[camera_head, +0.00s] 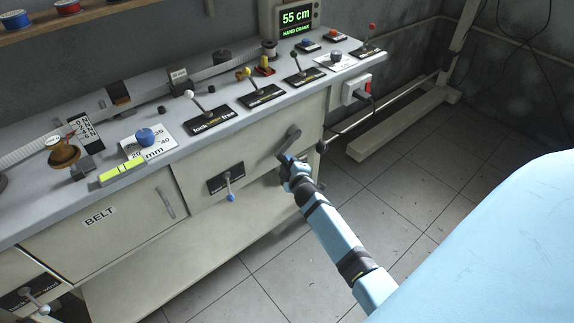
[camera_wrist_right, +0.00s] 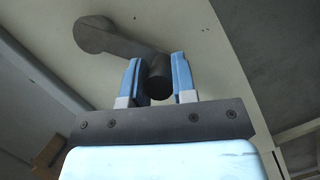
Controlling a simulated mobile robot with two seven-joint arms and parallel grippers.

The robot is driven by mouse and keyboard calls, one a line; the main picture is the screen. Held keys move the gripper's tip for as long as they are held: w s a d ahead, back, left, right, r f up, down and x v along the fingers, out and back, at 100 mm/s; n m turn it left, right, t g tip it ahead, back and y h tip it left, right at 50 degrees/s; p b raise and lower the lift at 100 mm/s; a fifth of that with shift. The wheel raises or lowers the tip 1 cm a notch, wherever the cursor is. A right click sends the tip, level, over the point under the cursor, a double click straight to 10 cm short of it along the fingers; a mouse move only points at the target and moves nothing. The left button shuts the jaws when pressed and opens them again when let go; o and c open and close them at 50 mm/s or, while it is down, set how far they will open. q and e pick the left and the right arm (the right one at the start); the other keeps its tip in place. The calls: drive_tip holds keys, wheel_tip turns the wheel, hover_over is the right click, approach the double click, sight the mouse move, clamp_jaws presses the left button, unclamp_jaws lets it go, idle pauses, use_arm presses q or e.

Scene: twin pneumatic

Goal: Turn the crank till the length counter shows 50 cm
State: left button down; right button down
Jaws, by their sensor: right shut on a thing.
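The grey crank (camera_head: 289,139) is on the front panel of the bench, and its arm slopes down and left from the pivot in the head view. In the right wrist view the crank arm (camera_wrist_right: 115,37) runs from its round hub to a dark cylindrical handle (camera_wrist_right: 158,82). My right gripper (camera_head: 288,160) is shut on that handle, with one blue finger on each side; it also shows in the right wrist view (camera_wrist_right: 158,78). My left gripper is not in view.
Several levers stand on the bench top (camera_head: 225,135), including a white-knobbed lever (camera_head: 190,95) and a red-knobbed lever (camera_head: 371,28). A blue-tipped lever (camera_head: 229,180) sits on the front panel left of the crank. The tiled floor (camera_head: 400,180) is open.

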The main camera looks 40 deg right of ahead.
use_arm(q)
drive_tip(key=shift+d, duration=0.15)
use_arm(e)
drive_tip(key=shift+d+f, duration=0.1)
drive_tip(key=shift+f, duration=0.1)
drive_tip(key=c, duration=0.9)
unclamp_jaws()
drive_tip(key=shift+f, duration=0.1)
